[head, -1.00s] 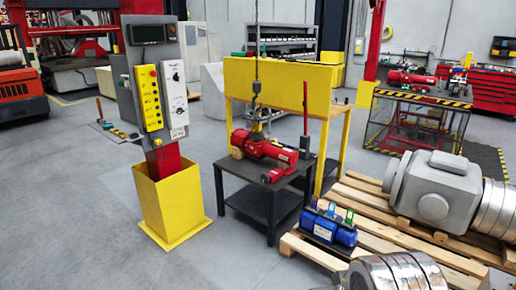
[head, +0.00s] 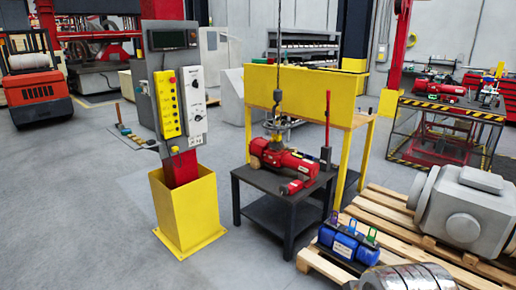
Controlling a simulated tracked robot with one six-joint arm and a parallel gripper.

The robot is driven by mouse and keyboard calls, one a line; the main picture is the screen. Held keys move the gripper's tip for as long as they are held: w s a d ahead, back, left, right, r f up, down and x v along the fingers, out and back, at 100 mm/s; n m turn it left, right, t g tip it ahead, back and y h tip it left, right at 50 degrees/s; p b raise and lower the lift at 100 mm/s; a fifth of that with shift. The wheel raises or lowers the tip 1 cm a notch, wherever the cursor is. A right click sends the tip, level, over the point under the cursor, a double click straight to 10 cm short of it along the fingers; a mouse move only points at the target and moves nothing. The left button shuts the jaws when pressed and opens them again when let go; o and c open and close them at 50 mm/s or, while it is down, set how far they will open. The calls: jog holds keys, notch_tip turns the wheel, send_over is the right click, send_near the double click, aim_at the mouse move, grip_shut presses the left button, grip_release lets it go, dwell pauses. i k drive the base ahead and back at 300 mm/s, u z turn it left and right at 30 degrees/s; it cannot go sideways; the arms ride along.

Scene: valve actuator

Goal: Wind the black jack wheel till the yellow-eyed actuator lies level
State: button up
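A red actuator (head: 290,163) lies on a low black table (head: 262,181) in the middle of the head view. A chain (head: 280,80) hangs from above to its left end, where a small grey wheel-like part (head: 279,126) and some yellow show. A second red actuator (head: 432,87) lies on a stand at the right. A blue actuator (head: 348,244) with coloured upright tabs sits on a pallet in front. I cannot make out yellow eyes or a black jack wheel for certain at this size. My gripper is not in view.
A control panel (head: 180,95) stands in a yellow box base (head: 190,212) left of the table. A yellow-framed bench (head: 308,93) is behind it. The wooden pallet (head: 388,203) bears a large grey housing (head: 462,205) at right. Open floor lies at the left and front.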

aim_at(283, 189)
jog(key=u, duration=0.25)
jog(key=i, duration=0.9)
jog(key=u, duration=0.45)
jog(key=i, duration=1.6)
jog(key=z, duration=0.3)
jog(key=i, duration=1.4)
jog(key=z, duration=0.3)
